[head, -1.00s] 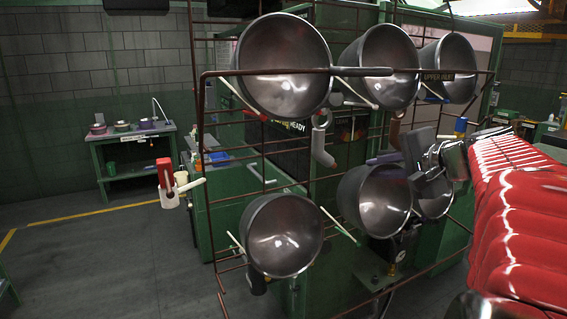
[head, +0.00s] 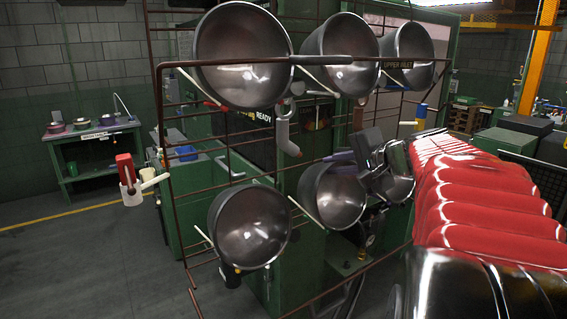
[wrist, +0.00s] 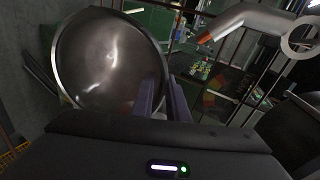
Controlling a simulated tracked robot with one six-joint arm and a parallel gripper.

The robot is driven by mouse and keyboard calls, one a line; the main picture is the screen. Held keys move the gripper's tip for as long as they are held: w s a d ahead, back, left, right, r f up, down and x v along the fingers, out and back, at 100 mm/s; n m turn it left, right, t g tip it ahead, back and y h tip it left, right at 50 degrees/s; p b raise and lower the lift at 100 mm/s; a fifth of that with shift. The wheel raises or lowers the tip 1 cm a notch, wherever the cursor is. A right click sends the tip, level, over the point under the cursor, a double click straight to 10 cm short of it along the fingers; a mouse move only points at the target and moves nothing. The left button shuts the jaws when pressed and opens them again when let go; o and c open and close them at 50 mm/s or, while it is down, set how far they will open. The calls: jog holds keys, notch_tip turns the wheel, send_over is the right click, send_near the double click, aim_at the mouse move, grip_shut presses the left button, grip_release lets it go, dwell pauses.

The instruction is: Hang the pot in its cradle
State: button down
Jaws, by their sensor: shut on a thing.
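A steel pot (head: 334,196) is in the middle of the lower row of the wire rack (head: 168,110), its open mouth facing my head camera. My gripper (head: 343,158) is shut on this pot's upper rim, with purple fingers. In the wrist view the pot (wrist: 105,60) fills the left side, and the fingers (wrist: 150,96) meet its right edge. Light-coloured cradle prongs (head: 306,212) show just left of the pot. Its back is hidden, so I cannot tell whether it touches the cradle.
Three pots hang along the top row, including one at upper left (head: 243,55). Another pot (head: 250,228) hangs at lower left, and one (head: 398,182) is partly hidden behind my gripper. A horizontal rack bar (head: 310,60) crosses before the top row. Floor at left is clear.

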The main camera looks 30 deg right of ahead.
dwell(0.4)
jog(key=c, duration=1.6)
grip_release()
jog(key=shift+f, duration=0.1)
jog(key=shift+c, duration=0.2)
jog(key=shift+f, duration=0.1)
jog(key=shift+s, duration=0.15)
jog(key=v, duration=1.3)
jog(key=shift+s+r, duration=0.2)
jog(key=shift+s, duration=0.05)
jog(key=shift+s, duration=0.15)
jog(key=shift+s+f, duration=0.2)
jog(key=shift+s, duration=0.2)
